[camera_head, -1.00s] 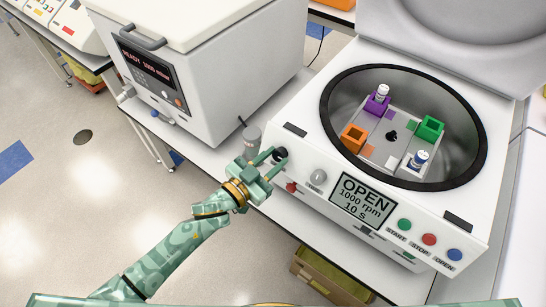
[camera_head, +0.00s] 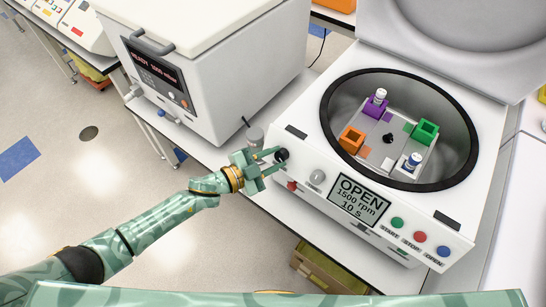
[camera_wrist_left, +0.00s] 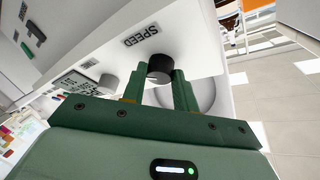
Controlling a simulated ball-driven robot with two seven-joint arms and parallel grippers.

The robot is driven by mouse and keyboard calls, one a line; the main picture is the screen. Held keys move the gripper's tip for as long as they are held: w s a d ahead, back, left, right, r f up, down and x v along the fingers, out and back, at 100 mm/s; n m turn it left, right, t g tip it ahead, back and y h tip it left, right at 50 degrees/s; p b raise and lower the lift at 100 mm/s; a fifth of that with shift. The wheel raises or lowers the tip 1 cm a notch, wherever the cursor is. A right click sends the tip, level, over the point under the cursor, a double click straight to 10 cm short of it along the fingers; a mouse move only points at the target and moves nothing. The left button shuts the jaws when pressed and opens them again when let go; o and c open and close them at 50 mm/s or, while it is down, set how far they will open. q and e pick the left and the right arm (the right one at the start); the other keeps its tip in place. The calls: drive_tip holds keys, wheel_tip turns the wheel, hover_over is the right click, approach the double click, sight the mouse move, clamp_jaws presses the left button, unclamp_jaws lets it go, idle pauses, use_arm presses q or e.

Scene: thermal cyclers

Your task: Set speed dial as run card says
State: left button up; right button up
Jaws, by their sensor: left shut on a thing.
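The centrifuge (camera_head: 300,152) stands with its lid up. Its display (camera_head: 360,199) reads OPEN, 1500 rpm, 10 s. The black speed dial (camera_head: 281,155) is at the left end of its front panel. In the left wrist view the dial (camera_wrist_left: 160,68) sits below the SPEED label (camera_wrist_left: 142,35). My left gripper (camera_head: 272,157) is shut on the dial, one finger on each side; its fingers also show in the left wrist view (camera_wrist_left: 160,85). My right gripper is not in view. I cannot make out a run card.
Green start (camera_head: 397,223), red stop (camera_head: 420,237) and blue open (camera_head: 444,251) buttons are further right. A white machine (camera_head: 205,75) stands behind left.

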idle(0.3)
use_arm(q)
drive_tip(key=o, duration=1)
drive_tip(key=p+v, duration=0.2)
drive_tip(key=v, duration=1.4)
drive_tip(key=shift+a+r, duration=0.1)
drive_tip(key=shift+a, duration=0.05)
